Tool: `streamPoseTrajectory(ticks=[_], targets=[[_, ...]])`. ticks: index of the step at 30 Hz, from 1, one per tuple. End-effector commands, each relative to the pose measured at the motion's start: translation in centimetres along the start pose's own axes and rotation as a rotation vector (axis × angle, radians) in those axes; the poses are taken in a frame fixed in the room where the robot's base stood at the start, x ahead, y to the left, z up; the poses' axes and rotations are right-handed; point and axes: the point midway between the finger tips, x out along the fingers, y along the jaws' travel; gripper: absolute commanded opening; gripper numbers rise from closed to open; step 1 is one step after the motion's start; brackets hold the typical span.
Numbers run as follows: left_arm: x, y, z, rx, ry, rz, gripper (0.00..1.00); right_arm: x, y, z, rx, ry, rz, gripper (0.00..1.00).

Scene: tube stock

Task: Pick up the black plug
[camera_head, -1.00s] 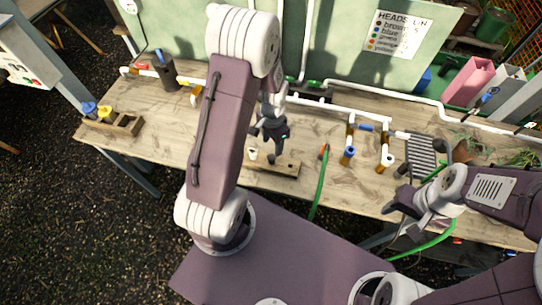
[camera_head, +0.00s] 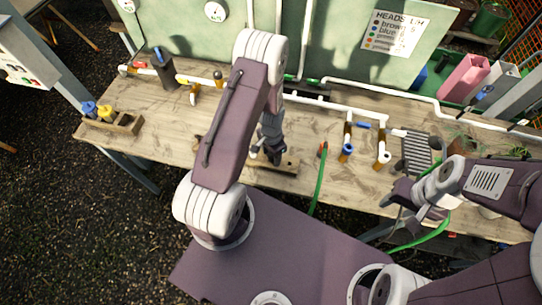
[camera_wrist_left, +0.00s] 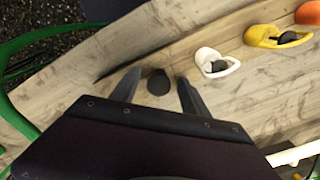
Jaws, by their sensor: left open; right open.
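The black plug (camera_wrist_left: 159,87) shows in the left wrist view as a small dark round piece. It lies between the two fingers of my left gripper (camera_wrist_left: 157,78), which is open around it; I cannot tell whether either finger touches it. In the head view my left gripper (camera_head: 267,154) is low over a wooden block (camera_head: 288,166) near the front edge of the bench, and I cannot make out the plug there. My right gripper (camera_head: 393,194) is open and empty at the bench's front right.
White (camera_wrist_left: 216,62) and yellow (camera_wrist_left: 277,38) fittings are beside the plug in the wrist view. A green hose (camera_head: 319,185) hangs over the front edge right of the block. White pipes (camera_head: 345,108) run along the back. A wooden rack (camera_head: 126,125) stands at the left end.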

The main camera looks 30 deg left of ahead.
Motion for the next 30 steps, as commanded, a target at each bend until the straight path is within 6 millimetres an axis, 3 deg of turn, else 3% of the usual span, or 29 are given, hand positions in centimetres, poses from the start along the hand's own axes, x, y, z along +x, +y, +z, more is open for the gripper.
streamPoseTrajectory(ticks=[1, 6, 17, 25, 30], targets=[[0.0, 0.0, 0.0, 0.000, 0.000, 0.000, 0.45, 0.0, 0.0, 0.0, 0.000, 0.000, 0.000, 0.49], [0.0, 0.0, 0.0, 0.000, 0.000, 0.000, 0.00, 0.0, 0.0, 0.0, 0.000, 0.000, 0.000, 0.49], [-0.4, 0.0, -0.1, 0.000, 0.002, -0.001, 0.00, 0.2, 0.0, 0.0, 0.000, 0.000, 0.000, 0.49], [-3.8, -0.1, -0.1, 0.000, 0.004, -0.003, 0.00, 1.2, 0.0, 0.1, 0.000, 0.000, 0.000, 0.49], [-5.8, 0.8, -3.6, 0.006, 0.006, -0.003, 0.00, 2.3, 0.1, 0.2, 0.000, 0.000, 0.000, 0.49]])
